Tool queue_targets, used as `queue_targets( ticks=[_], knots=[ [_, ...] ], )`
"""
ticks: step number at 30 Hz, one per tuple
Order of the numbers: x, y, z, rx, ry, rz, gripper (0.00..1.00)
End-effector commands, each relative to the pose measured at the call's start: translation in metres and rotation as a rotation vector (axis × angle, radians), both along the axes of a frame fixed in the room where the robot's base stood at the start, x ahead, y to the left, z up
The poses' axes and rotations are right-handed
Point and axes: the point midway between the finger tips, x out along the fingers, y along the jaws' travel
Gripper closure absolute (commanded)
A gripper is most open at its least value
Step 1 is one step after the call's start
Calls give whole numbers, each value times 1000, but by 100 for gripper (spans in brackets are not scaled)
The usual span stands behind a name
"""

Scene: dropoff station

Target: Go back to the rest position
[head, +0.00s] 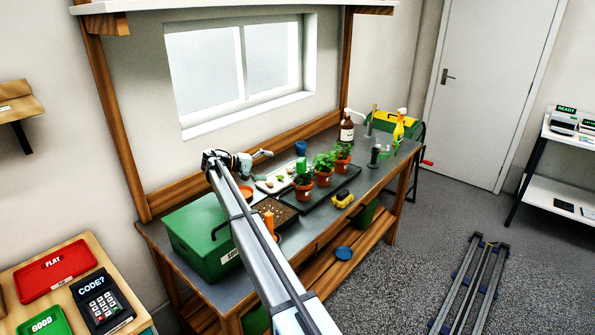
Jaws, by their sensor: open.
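My gripper (264,162) is at the end of my grey arm, over the back left part of the potting bench. Its fingers are apart, with nothing visible between them. It points to the right, close to a white tray (264,186) with small things on it. I cannot tell how high above the tray it is. My arm crosses the front of the bench and hides part of it.
The bench holds a green box (195,240), a soil tray (284,216), several potted plants (324,168), yellow bananas (343,200), a brown bottle (347,128) and a yellow spray bottle (399,127). A keypad (101,300) stands at left. Floor at right is mostly clear around a rail-like frame (470,285).

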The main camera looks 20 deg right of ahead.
Motion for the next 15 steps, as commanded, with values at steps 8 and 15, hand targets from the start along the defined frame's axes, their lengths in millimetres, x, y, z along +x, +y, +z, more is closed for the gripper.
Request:
queue_targets(
  ticks=[8,15],
  knots=[
    [2,-30,-9,1,-1,0,0],
    [3,-33,-10,1,-1,2,0]
  ],
)
